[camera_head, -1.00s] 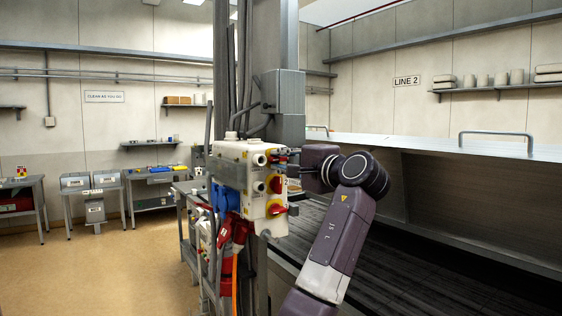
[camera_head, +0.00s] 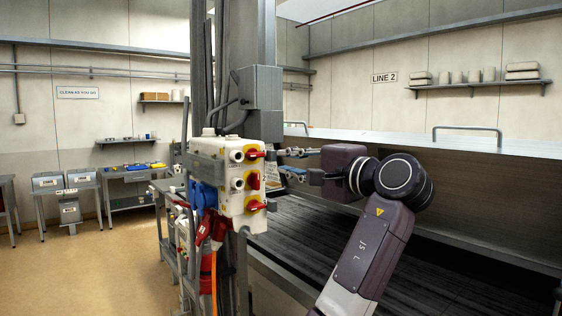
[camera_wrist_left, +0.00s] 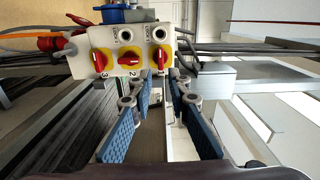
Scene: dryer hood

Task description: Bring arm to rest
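My left gripper (camera_head: 281,161) points left at a white switch box (camera_head: 208,150) on a grey post. Its two blue-padded fingers stand apart with nothing between them, also in the left wrist view (camera_wrist_left: 160,82). The box has three red rotary handles on yellow plates: the top one (camera_head: 253,155), the middle one (camera_head: 253,180) and the bottom one (camera_head: 255,205). In the head view the middle handle is upright and the other two lie sideways. A gap shows between my fingertips and the handles. My left arm rises from the bottom right. My right gripper is out of view.
The grey post (camera_head: 262,50) carries the box, with red and blue plugs and cables below. A dark slatted conveyor (camera_head: 310,225) lies under my left arm. A metal hood with a handle (camera_head: 467,128) runs behind it. Open floor (camera_head: 90,270) is at left.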

